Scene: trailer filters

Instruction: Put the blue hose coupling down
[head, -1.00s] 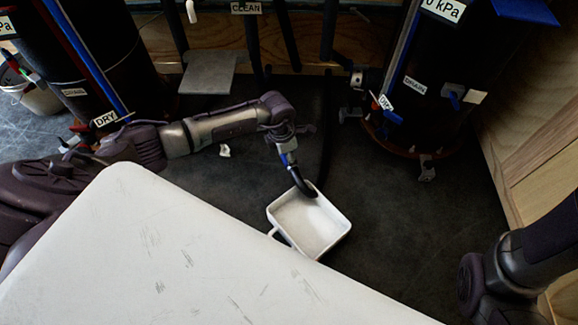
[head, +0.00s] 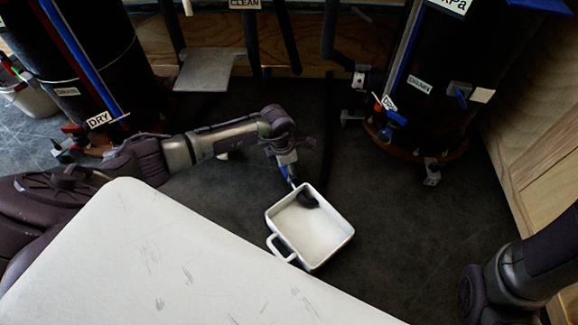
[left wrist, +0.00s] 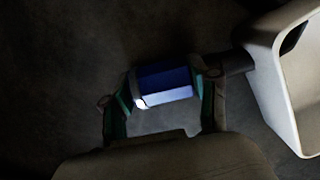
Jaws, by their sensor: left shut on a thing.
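The blue hose coupling (left wrist: 166,82) is held between the fingers of my left gripper (left wrist: 160,92) in the left wrist view. A pale, bright end shows at its left, and a dark hose runs from its right toward the white tray (left wrist: 266,88). In the head view my left gripper (head: 287,170) is at the far left corner of the tray (head: 346,248), with a bit of the blue coupling (head: 287,174) showing below it. The dark hose end (head: 307,200) reaches inside the tray. Whether the coupling touches the tray is unclear. My right gripper is out of view.
A white worn tabletop (head: 190,270) fills the near left. Dark filter tanks stand at left (head: 85,70) and right (head: 440,90), with valves near their bases. A grey plate (head: 207,70) stands at the back. Dark floor right of the tray is clear.

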